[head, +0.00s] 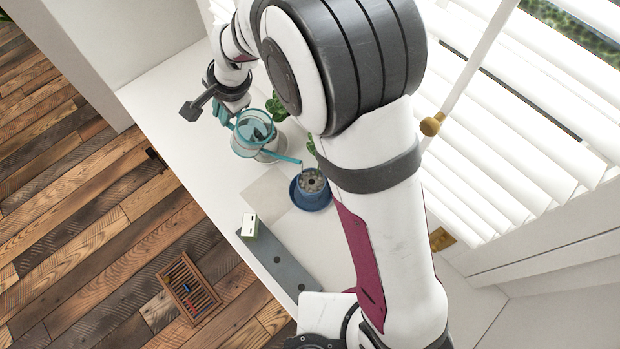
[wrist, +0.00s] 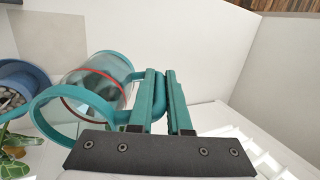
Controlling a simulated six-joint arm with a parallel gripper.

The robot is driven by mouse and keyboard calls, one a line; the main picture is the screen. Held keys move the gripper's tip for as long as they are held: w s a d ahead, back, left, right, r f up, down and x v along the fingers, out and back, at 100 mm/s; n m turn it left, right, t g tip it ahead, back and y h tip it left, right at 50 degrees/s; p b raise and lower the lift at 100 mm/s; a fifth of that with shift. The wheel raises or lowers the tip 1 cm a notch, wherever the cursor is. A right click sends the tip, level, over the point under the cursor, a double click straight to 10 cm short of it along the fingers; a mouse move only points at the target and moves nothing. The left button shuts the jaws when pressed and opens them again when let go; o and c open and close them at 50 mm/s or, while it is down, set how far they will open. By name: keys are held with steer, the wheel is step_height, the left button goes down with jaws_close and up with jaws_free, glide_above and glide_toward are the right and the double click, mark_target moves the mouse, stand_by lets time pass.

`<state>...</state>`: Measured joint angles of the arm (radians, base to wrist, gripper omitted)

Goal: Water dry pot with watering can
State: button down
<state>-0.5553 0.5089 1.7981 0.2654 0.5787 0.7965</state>
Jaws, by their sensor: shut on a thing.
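The watering can (head: 254,127) has a clear body, teal rims and a teal spout. It also shows in the wrist view (wrist: 100,88), with a red line around its body. My gripper (head: 222,113) is shut on its teal handle, which lies between the fingers in the wrist view (wrist: 160,85). The spout points right, with its tip close to a blue pot (head: 311,184) on a blue saucer (head: 312,202). Grey pebbles show in the pot, which is partly cut off in the wrist view (wrist: 16,77). I cannot tell whether water is flowing.
Green leaves (head: 276,109) show behind the can. A pale square (head: 265,194) lies left of the blue pot. A small green and white box (head: 249,225) stands by a grey strip (head: 278,264). Window blinds (head: 510,110) border the right. A wooden tray (head: 188,288) lies on the floor.

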steer(key=shift+s+d+r, duration=0.1)
steer(key=shift+d+r, duration=0.05)
stand_by(0.8)
steer(key=shift+w+a+f+g+h, duration=0.3)
steer(key=shift+a+f+g+h, duration=0.1)
steer(key=shift+a+f+h, duration=0.25)
steer(key=shift+w+a+f+g+h, duration=0.4)
steer(key=shift+f+h, duration=0.2)
steer(key=shift+h, duration=0.15)
steer(key=shift+w+a+f+g+h, duration=0.25)
steer(key=shift+a+f+g+h, duration=0.15)
steer(key=shift+a+f+h, duration=0.25)
steer(key=shift+d, duration=0.15)
